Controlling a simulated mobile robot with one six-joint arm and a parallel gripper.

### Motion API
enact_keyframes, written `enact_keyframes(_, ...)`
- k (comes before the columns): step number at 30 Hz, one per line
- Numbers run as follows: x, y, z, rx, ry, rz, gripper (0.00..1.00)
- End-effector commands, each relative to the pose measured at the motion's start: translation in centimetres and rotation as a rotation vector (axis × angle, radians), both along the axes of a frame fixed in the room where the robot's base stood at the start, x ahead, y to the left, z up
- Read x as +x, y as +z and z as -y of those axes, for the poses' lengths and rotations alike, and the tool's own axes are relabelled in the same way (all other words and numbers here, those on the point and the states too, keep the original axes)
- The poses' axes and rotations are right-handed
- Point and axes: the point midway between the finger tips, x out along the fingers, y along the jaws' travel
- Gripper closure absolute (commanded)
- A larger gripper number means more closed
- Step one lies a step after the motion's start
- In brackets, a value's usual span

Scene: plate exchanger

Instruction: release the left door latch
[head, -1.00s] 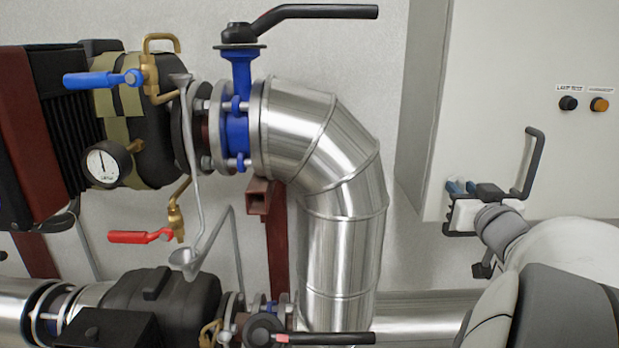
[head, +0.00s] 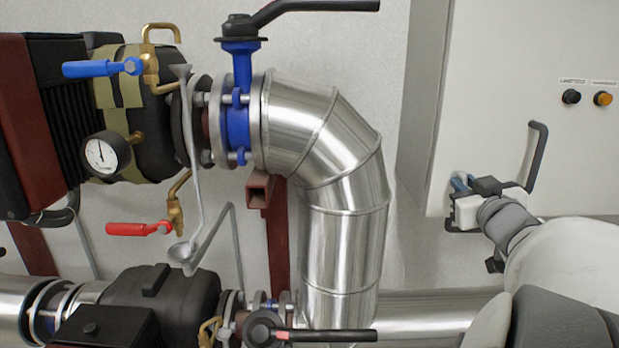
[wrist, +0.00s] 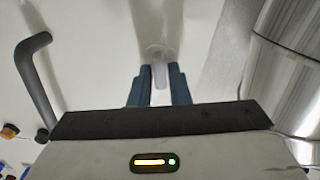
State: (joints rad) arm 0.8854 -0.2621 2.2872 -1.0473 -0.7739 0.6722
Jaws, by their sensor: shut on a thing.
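A small grey latch (wrist: 160,72) sits on the pale cabinet door face in the wrist view. My gripper (wrist: 160,92) has its two blue fingers on either side of the latch's narrow tab, shut on it. In the head view my gripper (head: 461,183) is at the lower left part of the white cabinet (head: 500,90), its blue fingers tilted against the door. The latch is hidden there behind the fingers and gripper body.
A dark bent handle (head: 537,157) stands out close beside my gripper, also in the wrist view (wrist: 36,85). A black button (head: 571,97) and an orange button (head: 602,99) are above it. An insulated silver pipe (head: 340,220) rises left of the cabinet.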

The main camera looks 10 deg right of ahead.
Motion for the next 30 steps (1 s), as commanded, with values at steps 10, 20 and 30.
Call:
enact_keyframes(10, 0.02, -0.45, -0.09, -0.319, -0.001, -0.075, 1.00)
enact_keyframes(20, 0.02, -0.54, -0.18, -0.624, -0.001, -0.149, 1.00)
enact_keyframes(30, 0.04, -0.66, -0.19, -0.934, -0.003, -0.225, 1.00)
